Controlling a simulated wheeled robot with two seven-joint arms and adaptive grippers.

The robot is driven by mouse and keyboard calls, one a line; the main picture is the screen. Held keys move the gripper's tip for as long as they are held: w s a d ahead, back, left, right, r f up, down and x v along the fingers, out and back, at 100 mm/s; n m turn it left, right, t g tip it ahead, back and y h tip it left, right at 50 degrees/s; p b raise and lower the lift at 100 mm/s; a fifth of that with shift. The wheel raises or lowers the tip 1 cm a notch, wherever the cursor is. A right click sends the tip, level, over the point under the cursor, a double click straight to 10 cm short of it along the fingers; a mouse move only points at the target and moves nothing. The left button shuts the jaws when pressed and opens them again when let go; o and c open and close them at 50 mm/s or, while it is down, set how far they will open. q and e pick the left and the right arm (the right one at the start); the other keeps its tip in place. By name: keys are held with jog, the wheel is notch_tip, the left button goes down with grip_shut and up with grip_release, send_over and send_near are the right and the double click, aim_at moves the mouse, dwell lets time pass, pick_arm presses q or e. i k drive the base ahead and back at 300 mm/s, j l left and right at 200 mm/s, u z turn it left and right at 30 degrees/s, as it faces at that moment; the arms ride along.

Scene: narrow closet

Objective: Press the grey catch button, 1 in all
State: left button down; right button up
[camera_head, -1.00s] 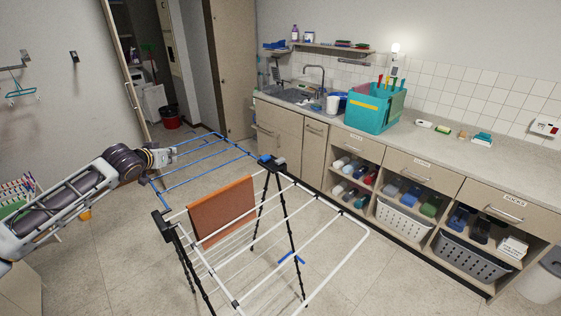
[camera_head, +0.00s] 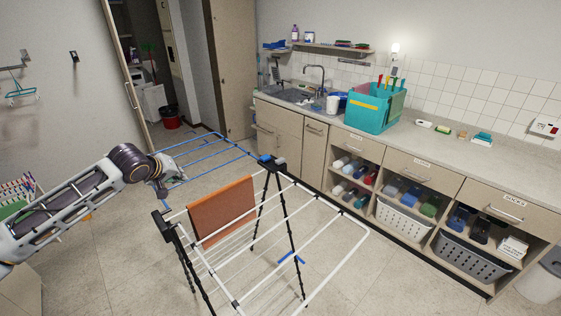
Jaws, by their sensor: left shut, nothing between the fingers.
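A drying rack (camera_head: 335,213) stands in the foreground, with white rails, a blue-railed wing (camera_head: 215,152) at its far side and dark legs. A dark hinge block (camera_head: 162,226) sits at its near left corner, and a blue and dark one (camera_head: 271,163) at the far corner. I cannot make out the grey catch button on either at this size. My left gripper (camera_head: 161,193) is shut and empty, pointing down near the left end of the blue wing, above the near hinge block in the picture. Whether it touches the rack is unclear. My right gripper is not in view.
A brown-orange cloth (camera_head: 222,211) hangs over the white rails. A counter (camera_head: 400,140) with a sink, a teal box (camera_head: 372,110) and open shelves with baskets runs along the right. A red bucket (camera_head: 170,118) stands by the doorway. Bare floor lies around the rack.

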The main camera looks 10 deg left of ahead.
aim_at(279, 161)
jog(key=i+l, duration=0.55)
jog(key=l, duration=0.2)
jog(key=i+l, duration=0.6)
jog(key=l, duration=0.1)
